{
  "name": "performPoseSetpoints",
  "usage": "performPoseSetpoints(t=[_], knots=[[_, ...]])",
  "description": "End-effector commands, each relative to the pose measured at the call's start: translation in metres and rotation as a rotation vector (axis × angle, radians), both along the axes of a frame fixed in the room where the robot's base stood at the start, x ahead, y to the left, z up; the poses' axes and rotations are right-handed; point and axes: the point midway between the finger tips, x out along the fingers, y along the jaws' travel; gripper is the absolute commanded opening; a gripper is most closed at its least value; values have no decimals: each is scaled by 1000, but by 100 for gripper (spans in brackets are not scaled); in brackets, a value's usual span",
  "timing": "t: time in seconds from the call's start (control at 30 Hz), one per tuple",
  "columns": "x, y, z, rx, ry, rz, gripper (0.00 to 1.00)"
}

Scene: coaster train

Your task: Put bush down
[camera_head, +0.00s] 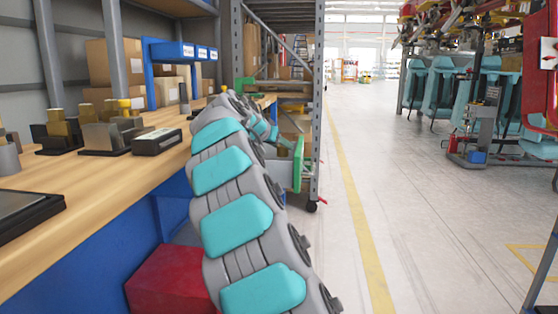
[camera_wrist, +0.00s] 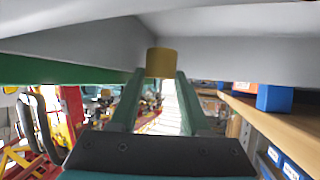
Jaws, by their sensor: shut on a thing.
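My gripper (camera_wrist: 161,73) is shut on a short brass-coloured bush (camera_wrist: 161,60), which sits between the two fingertips in the wrist view. I cannot tell whether the bush touches the grey surface. In the head view my arm reaches along the bench toward a green-edged part (camera_head: 298,163) beside the shelf rack. The gripper and the bush are hidden or too small to make out there.
The wooden bench (camera_head: 100,188) runs along the left, with black holders (camera_head: 55,140) bearing brass-coloured parts. Blue labelled bins (camera_head: 180,51) and cardboard boxes (camera_head: 102,63) stand behind. A red box (camera_head: 170,280) is below the bench. The floor (camera_head: 400,200) at right is mostly open, near hanging teal seats (camera_head: 440,85).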

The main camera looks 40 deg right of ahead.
Motion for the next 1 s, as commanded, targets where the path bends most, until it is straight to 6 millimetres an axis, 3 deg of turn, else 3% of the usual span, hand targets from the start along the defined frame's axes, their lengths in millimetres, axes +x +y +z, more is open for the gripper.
performPoseSetpoints(t=[0.4, 0.7, 0.73, 0.83, 1.0], knots=[[-1, 0, -40, 0, 3, -2, 0], [0, 0, -42, 0, -1, 0, 0], [0, 0, -43, 0, -1, 0, 48], [0, 0, -42, 0, -1, 0, 59], [0, 0, -42, 0, 0, -1, 59]])
